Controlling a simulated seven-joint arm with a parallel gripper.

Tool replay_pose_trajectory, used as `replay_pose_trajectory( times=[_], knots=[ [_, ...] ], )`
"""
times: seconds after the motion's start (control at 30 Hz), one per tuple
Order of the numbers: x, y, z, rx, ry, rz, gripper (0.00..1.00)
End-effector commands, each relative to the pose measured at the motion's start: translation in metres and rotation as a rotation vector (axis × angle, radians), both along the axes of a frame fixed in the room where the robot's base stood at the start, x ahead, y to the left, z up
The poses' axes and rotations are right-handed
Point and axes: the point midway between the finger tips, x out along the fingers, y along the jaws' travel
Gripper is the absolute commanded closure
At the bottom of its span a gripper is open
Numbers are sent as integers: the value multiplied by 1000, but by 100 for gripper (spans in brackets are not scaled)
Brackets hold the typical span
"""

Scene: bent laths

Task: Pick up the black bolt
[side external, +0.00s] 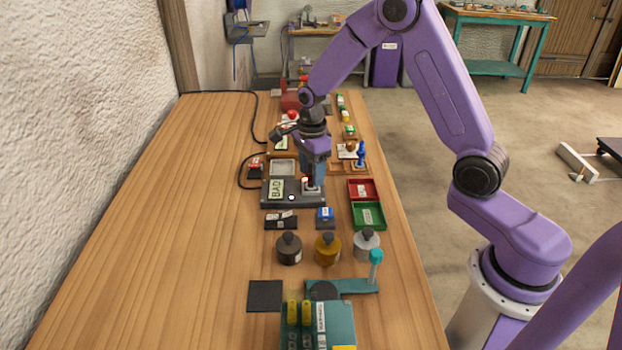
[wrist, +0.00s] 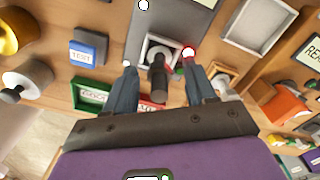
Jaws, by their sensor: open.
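The black bolt (wrist: 158,78) appears as a dark, short cylinder in the wrist view, standing at a pale square recess in a grey fixture (wrist: 182,18). My gripper (wrist: 158,64) is open, with one blue-grey finger on each side of the bolt. I cannot tell whether either finger touches it. In the side external view my gripper (side external: 312,178) points down at the right part of the grey fixture (side external: 275,203), which carries a "BAD" label. There my fingers hide most of the bolt.
A red tray (side external: 362,189) and a green tray (side external: 369,215) lie right of the fixture. Black, yellow and grey weights (side external: 327,248) stand in front, with a blue "TEST" block (side external: 325,217) behind them. The table's left side (side external: 175,230) is clear.

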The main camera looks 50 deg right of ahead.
Motion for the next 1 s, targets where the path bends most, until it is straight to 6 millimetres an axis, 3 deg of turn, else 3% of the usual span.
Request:
replay_pose_trajectory(
  times=[0.13, 0.37, 0.57, 1.0],
  knots=[
    [-1, 0, -12, 0, 1, 1, 45],
    [0, 0, -13, 0, 0, 1, 45],
    [0, 0, -13, 0, 0, 1, 100],
    [1, 0, -8, 0, -3, 1, 100]
  ],
)
